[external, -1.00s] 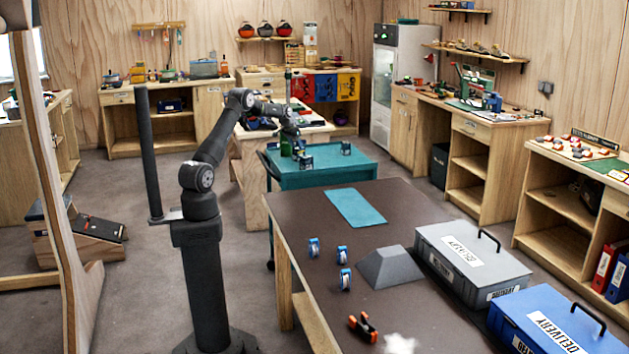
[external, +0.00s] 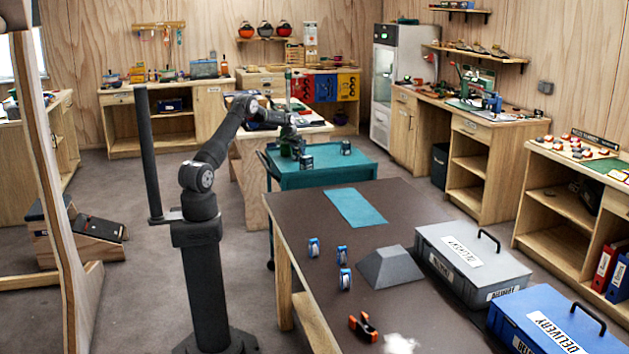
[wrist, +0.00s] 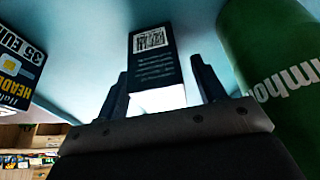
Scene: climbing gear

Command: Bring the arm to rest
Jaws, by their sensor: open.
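My gripper (wrist: 162,82) is open in the wrist view, with one dark finger on each side. A small dark box with a white code label (wrist: 153,62) shows between and beyond the fingers, with gaps on both sides. In the external view my gripper (external: 297,150) is at the end of my outstretched arm, low over the teal cart (external: 320,179). Its fingers are too small to make out there.
A green cylinder (wrist: 275,60) stands close on the right in the wrist view, and a dark headlamp box (wrist: 20,62) is on the left. Another dark box (external: 345,147) is on the cart. The brown table (external: 300,205) is in front.

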